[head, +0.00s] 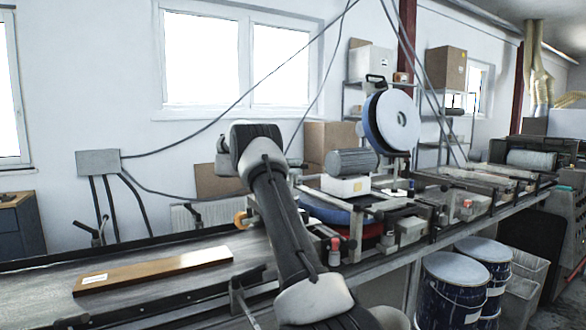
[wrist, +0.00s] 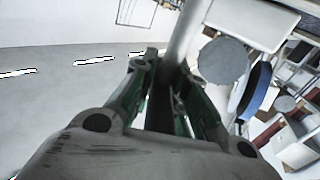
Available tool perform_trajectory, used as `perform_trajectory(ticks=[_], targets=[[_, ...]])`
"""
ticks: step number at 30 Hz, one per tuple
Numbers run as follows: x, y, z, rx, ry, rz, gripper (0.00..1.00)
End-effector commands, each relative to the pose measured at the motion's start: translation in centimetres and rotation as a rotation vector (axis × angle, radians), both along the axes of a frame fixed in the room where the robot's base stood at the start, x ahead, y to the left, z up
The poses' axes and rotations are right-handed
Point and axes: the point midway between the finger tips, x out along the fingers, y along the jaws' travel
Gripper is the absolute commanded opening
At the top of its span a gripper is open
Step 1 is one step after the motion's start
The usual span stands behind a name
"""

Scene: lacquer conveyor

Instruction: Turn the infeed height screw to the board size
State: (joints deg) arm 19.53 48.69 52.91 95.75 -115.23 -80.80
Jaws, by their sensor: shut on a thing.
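In the wrist view my gripper (wrist: 168,72) is shut, its two green-sided fingers closed around the lower end of a pale grey rod (wrist: 188,35). The rod runs up and out of the picture from between the fingertips. I take it to be part of the infeed height screw, but its head and any scale are hidden by the fingers. In the head view my arm hides the gripper and the rod. A brown wooden board (head: 155,270) with a white label lies flat on the conveyor (head: 40,290), left of my arm.
A machine with a grey motor (head: 352,162) and a white-and-blue disc (head: 397,122) stands right of my arm. Blue drums (head: 450,285) stand below the conveyor's right part. A grey wall box (head: 98,162) with cables hangs behind.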

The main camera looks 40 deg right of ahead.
Motion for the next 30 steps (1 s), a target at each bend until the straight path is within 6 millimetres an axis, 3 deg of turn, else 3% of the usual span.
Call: perform_trajectory(ticks=[6,7,11,24,30], targets=[[-0.12,-0.12,-0.02,0.001,0.002,-0.003,0.00],[-0.13,-0.13,-0.02,0.001,0.002,-0.003,0.17],[-0.14,-0.15,-0.02,0.001,0.002,-0.003,0.39],[-0.06,-0.05,0.00,0.000,0.001,0.007,0.39],[-0.01,0.08,0.17,-0.001,0.005,0.111,0.39]])
